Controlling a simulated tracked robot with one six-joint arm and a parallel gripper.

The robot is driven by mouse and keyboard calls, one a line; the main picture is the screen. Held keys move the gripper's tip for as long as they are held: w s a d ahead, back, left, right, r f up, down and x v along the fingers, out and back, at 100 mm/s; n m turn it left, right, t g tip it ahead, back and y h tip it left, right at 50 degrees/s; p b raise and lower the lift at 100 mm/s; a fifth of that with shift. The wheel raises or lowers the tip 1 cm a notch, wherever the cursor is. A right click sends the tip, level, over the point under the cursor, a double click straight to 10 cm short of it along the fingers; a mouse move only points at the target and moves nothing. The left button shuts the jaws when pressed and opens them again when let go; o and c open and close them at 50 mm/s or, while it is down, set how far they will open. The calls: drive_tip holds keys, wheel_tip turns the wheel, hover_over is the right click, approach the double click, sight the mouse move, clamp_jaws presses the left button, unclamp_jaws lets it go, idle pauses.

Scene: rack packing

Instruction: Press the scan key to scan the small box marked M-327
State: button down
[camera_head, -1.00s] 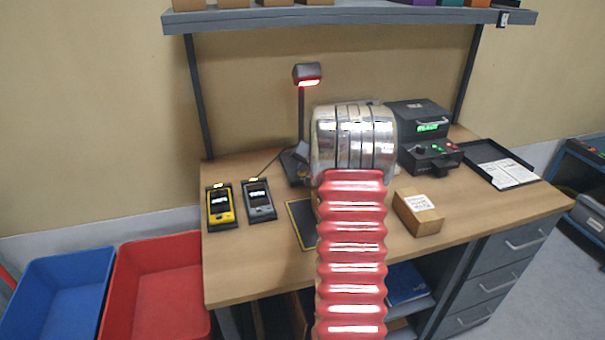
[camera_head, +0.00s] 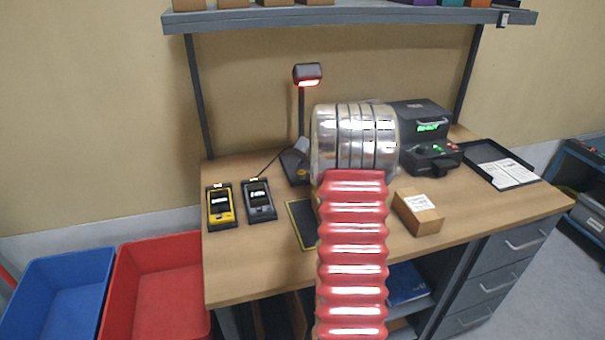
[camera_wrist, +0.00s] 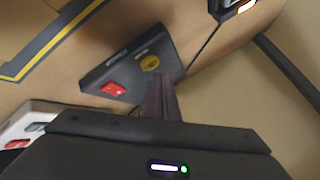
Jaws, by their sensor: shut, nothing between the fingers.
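In the wrist view a dark key box (camera_wrist: 130,72) carries a red key (camera_wrist: 113,89) and a round yellow key (camera_wrist: 150,63). My gripper (camera_wrist: 162,80) is shut and empty, its tips overlapping the box's near edge just below the yellow key. I cannot tell whether they touch it. The key lettering is too small to read. In the head view a scanner lamp (camera_head: 307,76) glows red on a post. A small brown box (camera_head: 427,221) with a white label lies right of my arm; its marking is unreadable. My arm hides my gripper and part of the bench there.
A yellow-edged dark mat (camera_head: 303,235) is partly hidden by my arm. Two handheld devices, one yellow (camera_head: 220,214) and one grey (camera_head: 259,205), lie at left. A dark machine (camera_head: 415,116) and a tray (camera_head: 484,148) stand at right. Red (camera_head: 160,243) and blue (camera_head: 60,267) bins stand below left.

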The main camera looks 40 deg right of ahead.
sight(303, 174)
drive_tip(key=shift+r, duration=0.1)
drive_tip(key=shift+r, duration=2.4)
